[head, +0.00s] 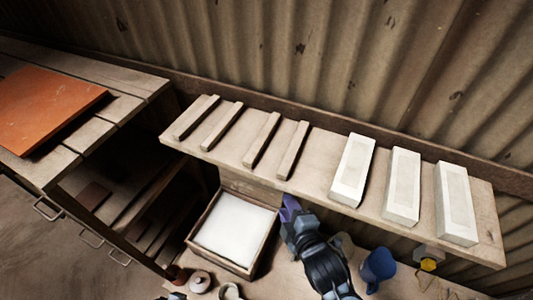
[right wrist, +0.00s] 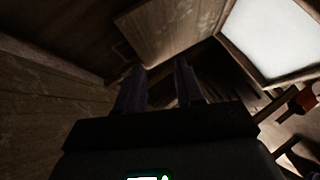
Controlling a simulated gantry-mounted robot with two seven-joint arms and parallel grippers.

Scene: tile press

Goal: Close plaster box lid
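The plaster box (head: 219,262) stands open in the head view, a wooden box with white plaster (head: 233,228) showing inside. A wooden panel (head: 252,187) stands raised at the box's back edge, partly under the shelf; it looks like the lid. My right gripper (head: 288,207) is just right of the box's back right corner, close to the panel. In the right wrist view its two fingers (right wrist: 159,80) are apart with nothing seen between them. The panel (right wrist: 165,35) is beyond the fingertips, and the plaster (right wrist: 275,35) is at upper right.
A shelf (head: 315,185) with wooden strips and white blocks runs above and behind the box. A blue jug (head: 378,266) stands right of my right arm. Small pots (head: 200,281) stand in front of the box. An orange board (head: 45,105) lies on the left bench.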

